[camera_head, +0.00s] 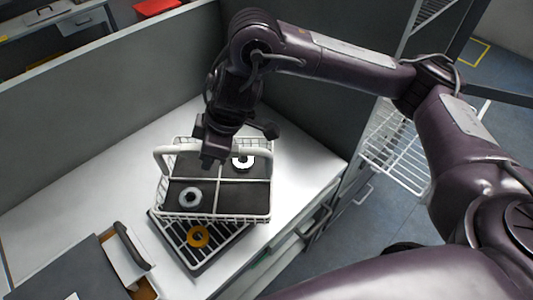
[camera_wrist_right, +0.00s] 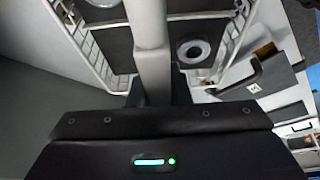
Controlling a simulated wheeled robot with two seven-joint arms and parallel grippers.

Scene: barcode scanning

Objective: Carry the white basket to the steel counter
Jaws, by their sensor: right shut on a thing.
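The white basket (camera_head: 215,217) is a wire basket with a dark base, white dividers and a thick white handle. A white ring-shaped roll (camera_head: 190,197) lies in its front left compartment and another (camera_head: 243,161) in the back right one. My right gripper (camera_head: 211,160) is shut on the handle from above. The right wrist view shows the handle (camera_wrist_right: 150,45) running between its fingers. The basket overlaps a black slatted tray (camera_head: 203,266); I cannot tell whether it touches it. The pale, metallic-looking counter (camera_head: 60,220) lies below. My left gripper is not in view.
A yellow ring (camera_head: 198,236) lies on the slatted tray. A dark box with a black handle (camera_head: 134,246) stands at front left. Grey partitions (camera_head: 100,110) close the counter's back and left. A white wire rack (camera_head: 395,150) stands to the right. The counter's left part is clear.

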